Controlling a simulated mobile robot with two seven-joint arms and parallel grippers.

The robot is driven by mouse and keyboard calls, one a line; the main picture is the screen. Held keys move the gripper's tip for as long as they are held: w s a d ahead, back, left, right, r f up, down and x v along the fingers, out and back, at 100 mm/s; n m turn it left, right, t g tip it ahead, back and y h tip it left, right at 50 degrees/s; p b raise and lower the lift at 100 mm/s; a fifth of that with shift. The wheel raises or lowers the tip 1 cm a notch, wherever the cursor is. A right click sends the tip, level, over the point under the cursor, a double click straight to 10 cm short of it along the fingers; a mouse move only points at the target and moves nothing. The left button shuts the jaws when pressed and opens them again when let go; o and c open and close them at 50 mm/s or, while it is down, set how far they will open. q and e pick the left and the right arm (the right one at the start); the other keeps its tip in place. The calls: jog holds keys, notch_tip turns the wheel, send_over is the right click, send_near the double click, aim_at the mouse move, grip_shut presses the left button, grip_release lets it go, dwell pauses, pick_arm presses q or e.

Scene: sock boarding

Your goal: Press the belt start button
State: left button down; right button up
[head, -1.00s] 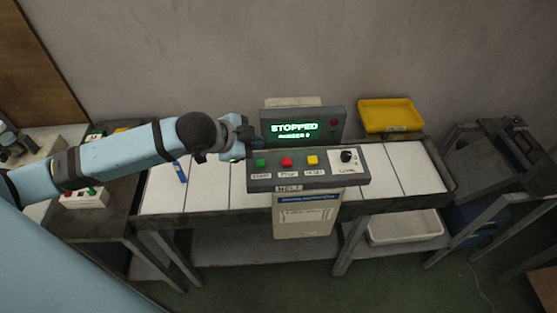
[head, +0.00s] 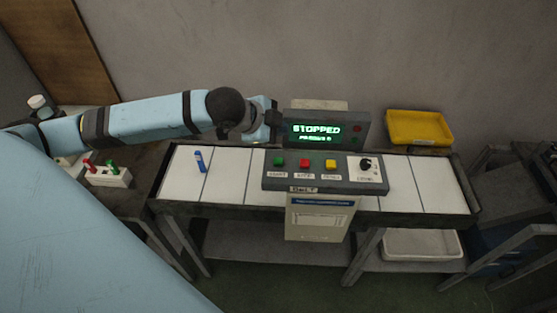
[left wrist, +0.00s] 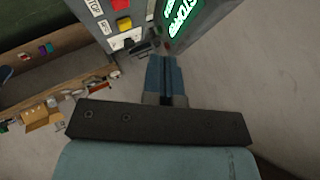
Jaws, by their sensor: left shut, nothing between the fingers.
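The belt control box (head: 325,185) has a green button (head: 279,161) at its left, with a label below it that seems to read START. A red button (head: 304,163) and a yellow button (head: 330,165) sit to its right. The display (head: 317,130) behind them reads STOPPED. My left gripper (head: 273,121) is above and behind the green button, beside the display's left edge, apart from the button. In the left wrist view its fingers (left wrist: 165,72) are shut and empty, close to the display (left wrist: 181,18); the yellow button (left wrist: 123,23) shows there, the green one does not. My right gripper is not in view.
A black knob (head: 365,163) is at the box's right end. A blue marker-like object (head: 200,160) lies on the white belt (head: 226,176). A yellow bin (head: 419,127) stands behind the belt.

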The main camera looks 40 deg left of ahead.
pick_arm(q)
jog(key=b, duration=0.6)
send_over(278, 163)
notch_tip(278, 163, down, 6)
jog(key=shift+w+r, duration=0.1)
jog(key=shift+f+b, duration=0.35)
jog(key=shift+f, duration=0.7)
dwell(0.6)
jog(key=shift+f, duration=0.2)
jog(key=shift+f, duration=0.25)
jog(key=shift+f, duration=0.1)
